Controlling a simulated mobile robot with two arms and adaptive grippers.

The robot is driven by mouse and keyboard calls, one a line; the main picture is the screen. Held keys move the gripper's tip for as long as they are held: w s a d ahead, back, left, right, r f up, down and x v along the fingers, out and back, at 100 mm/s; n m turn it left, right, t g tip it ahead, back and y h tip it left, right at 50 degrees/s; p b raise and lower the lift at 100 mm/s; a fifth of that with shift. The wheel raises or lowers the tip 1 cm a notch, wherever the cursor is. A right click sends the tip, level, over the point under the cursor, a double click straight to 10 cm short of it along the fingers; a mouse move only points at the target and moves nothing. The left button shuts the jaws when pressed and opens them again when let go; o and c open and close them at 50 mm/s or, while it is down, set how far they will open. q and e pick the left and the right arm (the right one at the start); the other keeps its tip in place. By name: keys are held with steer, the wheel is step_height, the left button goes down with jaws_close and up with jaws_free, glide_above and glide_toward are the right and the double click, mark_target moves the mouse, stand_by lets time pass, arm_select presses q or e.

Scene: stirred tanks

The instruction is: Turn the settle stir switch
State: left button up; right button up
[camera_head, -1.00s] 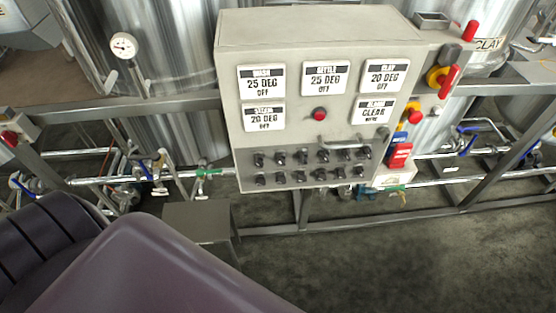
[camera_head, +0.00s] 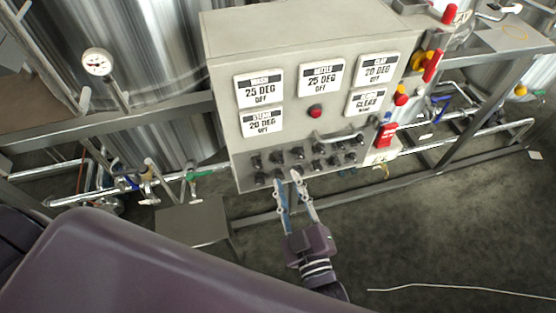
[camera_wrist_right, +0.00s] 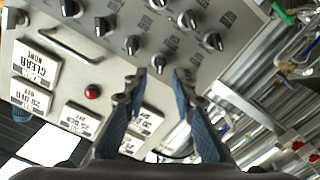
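The grey control box (camera_head: 222,120) has two rows of small black knob switches (camera_head: 318,148) low on its front. Their small labels are too small to read, so I cannot tell which knob is the settle stir switch. My right gripper (camera_head: 288,177) is at the lower row, left of the box's middle, with its fingers apart. In the right wrist view, my right gripper (camera_wrist_right: 160,76) is open, and a black knob (camera_wrist_right: 158,62) shows just beyond and between its fingertips. I cannot tell whether they touch it. My left gripper is not in view.
White display plates, one reading settle 25 DEG OFF (camera_head: 321,78), and a red button (camera_head: 315,111) sit above the knobs. A metal handle bar (camera_head: 342,134) juts out near the upper row. Pipes and a frame rail (camera_head: 440,172) run behind. A grey stand (camera_head: 190,222) is at lower left.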

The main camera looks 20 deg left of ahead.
mark_target(281, 162)
steer(key=p+x, duration=0.1)
steer(key=x, duration=0.5)
steer(key=shift+w+a, duration=0.1)
steer(key=shift+w, duration=0.05)
jaws_close()
